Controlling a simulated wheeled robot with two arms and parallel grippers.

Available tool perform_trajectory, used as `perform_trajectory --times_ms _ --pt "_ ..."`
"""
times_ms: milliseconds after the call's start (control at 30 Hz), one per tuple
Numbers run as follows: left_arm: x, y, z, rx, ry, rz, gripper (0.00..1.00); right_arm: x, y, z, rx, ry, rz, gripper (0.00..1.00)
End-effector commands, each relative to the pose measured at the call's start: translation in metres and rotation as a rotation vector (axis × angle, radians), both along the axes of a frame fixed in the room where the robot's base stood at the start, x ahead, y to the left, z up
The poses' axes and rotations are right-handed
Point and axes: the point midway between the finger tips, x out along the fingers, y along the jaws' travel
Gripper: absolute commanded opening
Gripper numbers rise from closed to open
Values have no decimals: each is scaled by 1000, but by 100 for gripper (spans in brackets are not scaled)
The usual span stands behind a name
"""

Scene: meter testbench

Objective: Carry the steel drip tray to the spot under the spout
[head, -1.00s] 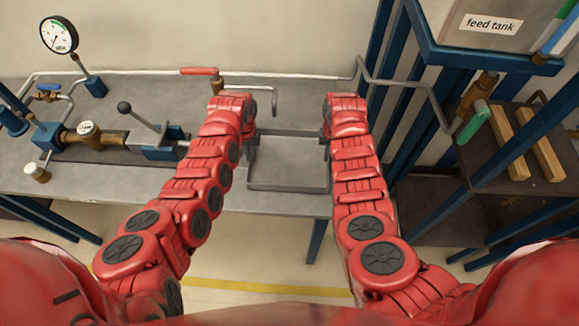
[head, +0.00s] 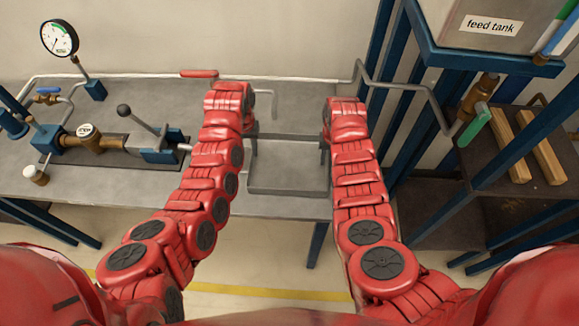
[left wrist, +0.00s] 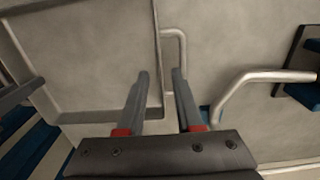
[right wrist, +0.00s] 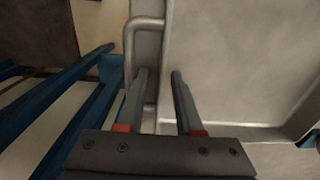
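The steel drip tray (head: 288,188) is a shallow grey rectangle near the front of the bench, between my two grippers. My left gripper (head: 251,132) is at its left side and my right gripper (head: 325,138) at its right side. In the left wrist view the open fingers (left wrist: 160,74) are over the tray's side wall and loop handle (left wrist: 174,34). In the right wrist view the open fingers (right wrist: 158,72) are over the other wall and loop handle (right wrist: 146,22). I cannot tell whether they touch. The grey bent spout (head: 272,100) stands behind the tray, left of its middle.
A red lever (head: 198,73) is by the spout's pipe, with the brass valve hidden by my left arm. A meter line (head: 100,140) with a clamp lever runs along the left. The feed tank (head: 490,25) and its blue frame stand right. Bench is clear behind the tray.

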Motion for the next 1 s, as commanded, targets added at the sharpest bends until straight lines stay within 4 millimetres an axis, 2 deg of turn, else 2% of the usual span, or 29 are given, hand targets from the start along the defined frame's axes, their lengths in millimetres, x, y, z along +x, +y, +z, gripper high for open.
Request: perform_trajectory --times_ms 100,200,400,567,767,1000 --pt "2 -1 30 0 -8 -1 35 0 0 0 0 0 0 35" --pt "1 1 48 0 -4 2 35 0 0 0 0 0 0 35" --pt "-1 0 63 -1 1 0 35 0 0 0 0 0 0 35" --pt "-1 0 66 0 2 -1 35 1 -1 5 0 -1 -1 35" --pt "-1 0 66 0 1 -1 35 0 -1 31 -2 -3 1 35" --pt "-1 0 66 0 1 -1 35 2 0 83 1 -5 1 35"
